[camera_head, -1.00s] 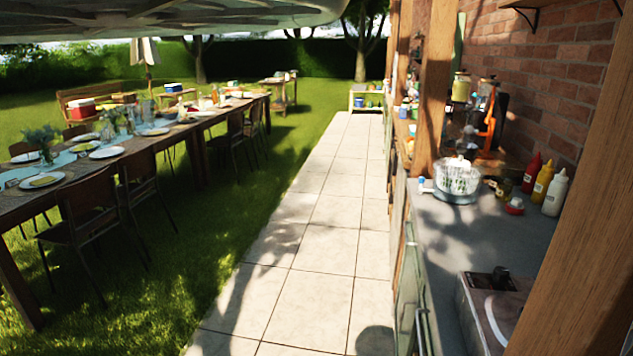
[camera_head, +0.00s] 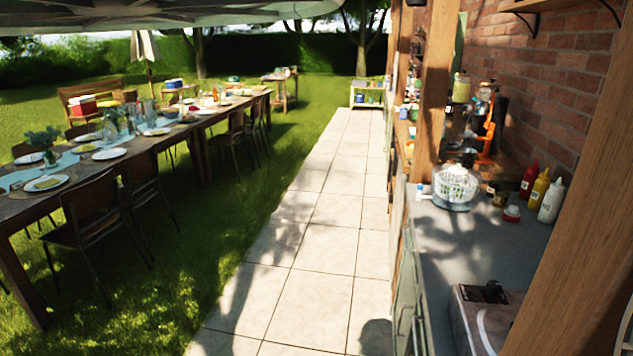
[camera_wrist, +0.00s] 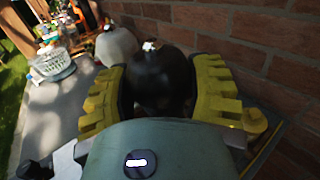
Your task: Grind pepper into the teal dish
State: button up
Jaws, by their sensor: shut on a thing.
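My gripper (camera_wrist: 160,88) shows only in the wrist view. Its yellow-backed fingers are closed on the sides of a dark, rounded thing with a small shiny top, likely the pepper mill (camera_wrist: 163,75). Its lower part is hidden by the fingers and the wrist. In the wrist view it is in front of the brick wall, above or near the counter; I cannot tell whether it touches the counter. I cannot make out a teal dish in either view. The long dining table (camera_head: 22,212) at the left of the head view carries a teal runner, plates and glasses.
The grey counter (camera_head: 455,260) runs along the brick wall. A white basket-like bowl (camera_head: 455,187), red (camera_head: 529,181), yellow (camera_head: 540,188) and white (camera_head: 551,201) bottles, and a cooking unit (camera_head: 485,315) stand there. Wooden posts (camera_head: 433,100) rise nearby. The paved path (camera_head: 320,240) is clear; chairs (camera_head: 100,205) line the table.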

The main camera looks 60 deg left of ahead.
jog(key=shift+a+r+p, duration=0.1)
jog(key=shift+a+p, duration=0.05)
jog(key=shift+p, duration=0.25)
jog(key=shift+h, duration=0.3)
jog(key=o, duration=1.2)
jog(key=shift+s, duration=0.1)
